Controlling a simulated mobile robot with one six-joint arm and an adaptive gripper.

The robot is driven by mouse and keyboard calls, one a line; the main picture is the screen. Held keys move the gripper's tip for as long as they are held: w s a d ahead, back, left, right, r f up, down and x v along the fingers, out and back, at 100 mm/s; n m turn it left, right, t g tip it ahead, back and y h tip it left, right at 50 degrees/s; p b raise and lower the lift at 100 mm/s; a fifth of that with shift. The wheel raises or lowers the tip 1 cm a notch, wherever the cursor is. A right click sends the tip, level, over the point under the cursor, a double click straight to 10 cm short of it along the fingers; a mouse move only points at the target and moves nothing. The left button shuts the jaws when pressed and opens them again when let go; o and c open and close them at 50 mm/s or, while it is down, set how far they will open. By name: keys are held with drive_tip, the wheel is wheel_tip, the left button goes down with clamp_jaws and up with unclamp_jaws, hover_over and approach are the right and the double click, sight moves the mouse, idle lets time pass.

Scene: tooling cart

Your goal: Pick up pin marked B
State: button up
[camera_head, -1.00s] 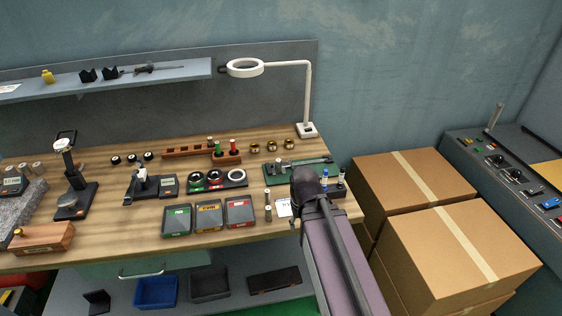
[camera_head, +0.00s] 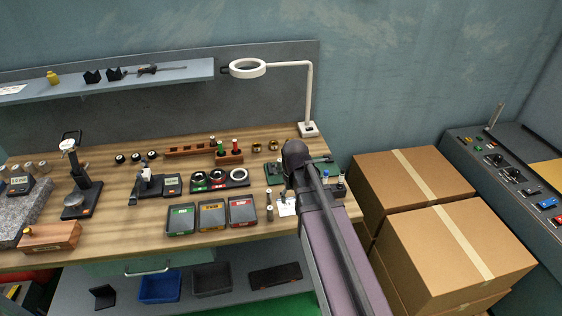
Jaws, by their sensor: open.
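Two small upright metal pins (camera_head: 269,205) stand on the wooden bench, right of the red-labelled tray and beside a white card (camera_head: 287,207). Their markings are too small to read, so I cannot tell which pin is marked B. More small cylindrical parts, one with a blue top (camera_head: 325,174), stand at the bench's right end, partly behind my arm. My arm reaches from the bottom right over the right part of the bench. My gripper does not show; my own arm links hide that spot.
A green fixture (camera_head: 274,174) lies partly behind my arm. Green, yellow and red labelled trays (camera_head: 211,215) stand left of the pins. A ring lamp (camera_head: 308,100) rises behind. Cardboard boxes (camera_head: 450,240) stand close right of the bench.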

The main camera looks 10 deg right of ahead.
wheel_tip(320, 180, up, 9)
drive_tip(key=n+p, duration=0.2)
drive_tip(key=p, duration=0.6)
hover_over(280, 160)
drive_tip(key=shift+a+r, duration=0.1)
drive_tip(key=shift+a, duration=0.1)
wheel_tip(280, 160, down, 9)
drive_tip(key=b, duration=0.8)
drive_tip(key=shift+r+b, duration=0.2)
drive_tip(key=shift+b, duration=0.15)
drive_tip(key=shift+d+f+b, duration=0.2)
drive_tip(key=shift+f+b, duration=2.4)
drive_tip(key=shift+b, duration=0.05)
